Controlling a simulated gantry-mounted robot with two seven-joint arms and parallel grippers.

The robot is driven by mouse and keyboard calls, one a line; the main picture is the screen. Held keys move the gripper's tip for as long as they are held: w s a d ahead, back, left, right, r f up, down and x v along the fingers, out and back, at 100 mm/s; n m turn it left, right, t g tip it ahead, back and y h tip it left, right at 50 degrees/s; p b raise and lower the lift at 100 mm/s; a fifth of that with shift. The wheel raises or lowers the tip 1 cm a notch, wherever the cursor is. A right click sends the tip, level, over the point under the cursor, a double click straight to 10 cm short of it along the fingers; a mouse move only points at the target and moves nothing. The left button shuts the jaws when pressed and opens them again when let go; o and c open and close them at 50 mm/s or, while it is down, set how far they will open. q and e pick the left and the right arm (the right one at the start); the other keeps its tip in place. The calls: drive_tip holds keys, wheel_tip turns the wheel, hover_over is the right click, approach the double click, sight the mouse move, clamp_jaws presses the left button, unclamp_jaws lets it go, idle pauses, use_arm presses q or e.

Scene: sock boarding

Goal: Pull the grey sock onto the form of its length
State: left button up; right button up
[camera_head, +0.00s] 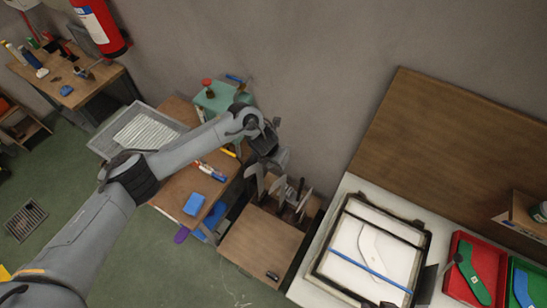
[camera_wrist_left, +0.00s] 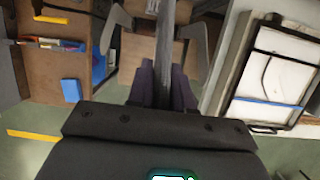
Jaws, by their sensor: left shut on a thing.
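My left gripper (camera_head: 265,150) is at the upright grey forms on a wooden stand (camera_head: 262,240). In the left wrist view the left gripper (camera_wrist_left: 163,85) is closed on a thin grey strip, seen edge-on, which I take to be the grey sock (camera_wrist_left: 166,45). I cannot tell how far it covers a form. A curved grey form (camera_wrist_left: 113,28) stands to its left and another grey form (camera_wrist_left: 196,45) to its right. In the head view a form (camera_head: 256,180) shows below the gripper. My right gripper is not in view.
A framed white panel (camera_head: 345,278) with a sock outline and a blue strip lies right of the stand. A red bin (camera_head: 455,287) holds a green sock-shaped piece. A workbench (camera_head: 175,190) with a blue block (camera_head: 194,204) stands to the left.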

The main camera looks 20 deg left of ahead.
use_arm(q)
wheel_tip(320, 180, down, 4)
drive_tip(key=b, duration=0.3)
idle(1.4)
drive_tip(key=shift+b, duration=0.3)
idle(0.5)
